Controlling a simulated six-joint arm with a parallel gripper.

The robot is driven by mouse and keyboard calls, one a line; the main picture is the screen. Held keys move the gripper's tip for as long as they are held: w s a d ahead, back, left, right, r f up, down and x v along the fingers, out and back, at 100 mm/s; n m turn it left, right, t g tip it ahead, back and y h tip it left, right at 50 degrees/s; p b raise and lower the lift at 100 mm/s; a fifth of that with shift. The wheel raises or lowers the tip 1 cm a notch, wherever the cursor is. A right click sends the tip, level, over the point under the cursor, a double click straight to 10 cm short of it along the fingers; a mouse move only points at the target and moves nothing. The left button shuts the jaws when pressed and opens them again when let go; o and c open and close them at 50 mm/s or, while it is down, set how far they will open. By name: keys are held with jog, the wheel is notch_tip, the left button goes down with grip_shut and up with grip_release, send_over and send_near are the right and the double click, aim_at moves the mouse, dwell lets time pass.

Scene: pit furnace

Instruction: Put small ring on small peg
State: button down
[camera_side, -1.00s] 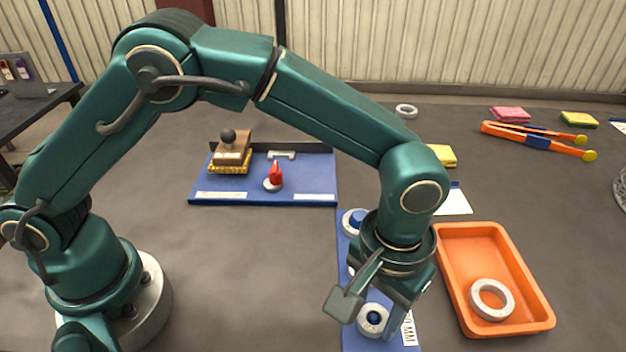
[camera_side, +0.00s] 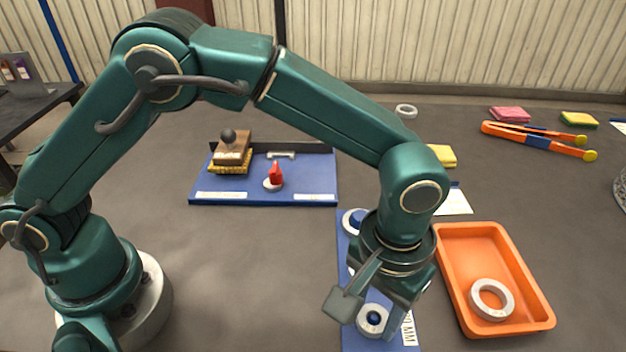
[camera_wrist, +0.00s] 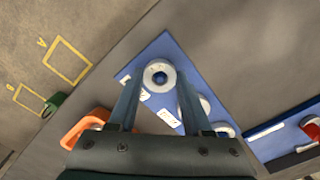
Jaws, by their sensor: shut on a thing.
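A small pale ring (camera_side: 361,325) shows at the front end of the blue peg board (camera_side: 351,343), with a blue peg (camera_side: 374,318) in its hole. In the wrist view the ring (camera_wrist: 149,69) lies between my fingertips, with the blue peg (camera_wrist: 159,77) seen through its middle. My gripper (camera_wrist: 159,80) is shut on this ring and points down over the board. In the side view my gripper (camera_side: 388,302) is partly hidden by my wrist. I cannot tell whether the ring rests fully on the board.
An orange tray (camera_side: 450,240) holding a larger pale ring (camera_side: 479,300) stands right of the board. Another ring (camera_side: 347,217) is farther back on the board. A second blue board (camera_side: 320,180) with a red-handled item (camera_side: 276,173) lies at left. Orange tongs (camera_side: 535,140) lie at the back right.

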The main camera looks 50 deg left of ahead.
jog(key=shift+f, duration=0.6)
jog(key=c, duration=0.6)
grip_release()
notch_tip(320, 180, up, 11)
dwell(0.7)
jog(key=shift+w, duration=0.1)
